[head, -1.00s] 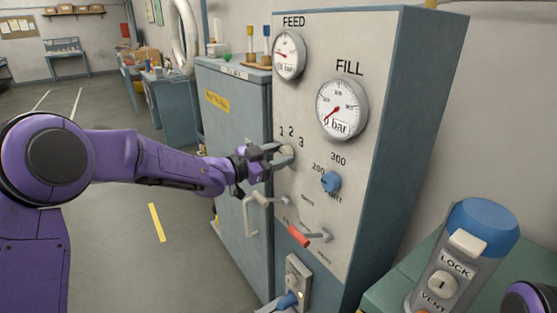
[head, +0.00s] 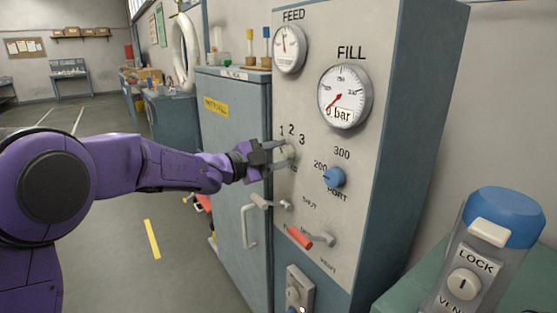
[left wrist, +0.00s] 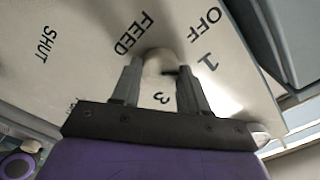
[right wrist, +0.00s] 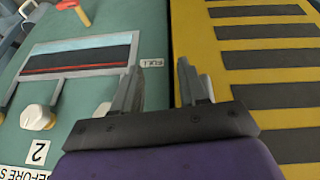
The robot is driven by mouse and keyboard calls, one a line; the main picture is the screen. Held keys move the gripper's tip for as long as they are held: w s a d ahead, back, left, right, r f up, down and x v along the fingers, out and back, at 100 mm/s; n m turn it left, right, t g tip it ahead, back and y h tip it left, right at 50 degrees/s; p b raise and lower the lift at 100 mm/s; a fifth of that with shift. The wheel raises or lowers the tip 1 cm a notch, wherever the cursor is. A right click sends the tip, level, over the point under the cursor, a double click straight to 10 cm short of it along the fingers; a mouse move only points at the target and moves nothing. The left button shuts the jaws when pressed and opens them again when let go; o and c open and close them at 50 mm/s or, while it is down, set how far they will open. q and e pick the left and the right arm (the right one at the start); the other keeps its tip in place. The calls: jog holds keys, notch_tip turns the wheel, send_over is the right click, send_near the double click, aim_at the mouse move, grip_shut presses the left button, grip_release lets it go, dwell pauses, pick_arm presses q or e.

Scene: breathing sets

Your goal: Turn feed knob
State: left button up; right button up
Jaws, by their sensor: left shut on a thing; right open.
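The feed knob (head: 289,151) is a pale round knob on the grey panel, below the numerals 1, 2 and 3. My left gripper (head: 279,156) is shut on it from the left. In the left wrist view the knob (left wrist: 158,62) sits between the two fingers of the left gripper (left wrist: 158,80), with FEED, OFF and 1 printed around it. A dark mark shows on the knob near the right finger. The FEED gauge (head: 289,48) is above, its needle near upright. My right gripper (right wrist: 160,85) is open and empty in the right wrist view.
The panel also carries the FILL gauge (head: 345,95), a blue knob (head: 334,177) and a red-handled lever (head: 300,237). A grey cabinet (head: 232,130) stands left. A blue-capped LOCK/VENT unit (head: 480,245) is at right. A yellow-black striped strip (right wrist: 255,65) lies below my right gripper.

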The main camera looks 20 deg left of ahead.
dwell(0.4)
pick_arm(q)
jog(key=o, duration=1.1)
jog(key=shift+c, duration=0.2)
jog(key=b+v, duration=0.1)
jog(key=v, duration=0.9)
jog(key=shift+s+a, duration=0.25)
